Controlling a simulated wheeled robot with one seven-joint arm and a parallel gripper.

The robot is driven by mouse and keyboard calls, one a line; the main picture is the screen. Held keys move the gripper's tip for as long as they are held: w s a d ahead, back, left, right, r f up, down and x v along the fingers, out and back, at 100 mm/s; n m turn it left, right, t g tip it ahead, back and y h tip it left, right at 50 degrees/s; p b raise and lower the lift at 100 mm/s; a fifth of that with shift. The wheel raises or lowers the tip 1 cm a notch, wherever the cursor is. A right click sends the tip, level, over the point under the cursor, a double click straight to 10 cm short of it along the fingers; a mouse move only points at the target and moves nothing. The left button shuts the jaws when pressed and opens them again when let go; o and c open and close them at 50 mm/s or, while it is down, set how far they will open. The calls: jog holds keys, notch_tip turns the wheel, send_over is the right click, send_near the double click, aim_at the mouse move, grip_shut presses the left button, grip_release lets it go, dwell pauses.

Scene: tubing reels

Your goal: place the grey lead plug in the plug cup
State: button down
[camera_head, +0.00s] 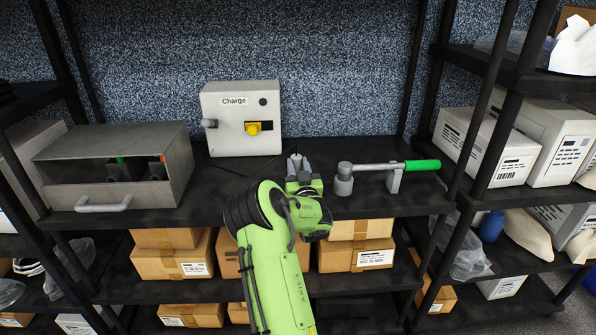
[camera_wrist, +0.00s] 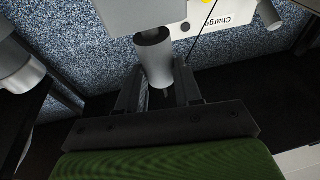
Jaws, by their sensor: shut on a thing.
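My gripper (camera_head: 298,172) is over the middle of the shelf, in front of and to the right of the Charge box. In the wrist view my gripper (camera_wrist: 162,95) is shut on a grey tapered piece (camera_wrist: 154,58) with a wider grey block beyond it; this looks like the grey lead plug. A short grey cylinder (camera_head: 209,123) sticks out from the left side of the Charge box; it also shows in the wrist view (camera_wrist: 268,15). I cannot tell for sure whether it is the plug cup. The held piece is apart from it.
The Charge box (camera_head: 222,123) has a yellow switch (camera_head: 252,128). A lever with a green handle (camera_head: 422,164) and a grey cylinder (camera_head: 344,183) stands right of my gripper. A grey open-fronted case (camera_head: 180,170) with a handle is at left.

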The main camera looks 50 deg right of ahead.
jog(key=shift+f+b, duration=0.7)
jog(key=shift+b, duration=0.05)
jog(key=c, duration=0.8)
grip_release()
jog(key=shift+o, duration=0.2)
jog(key=shift+r, duration=0.1)
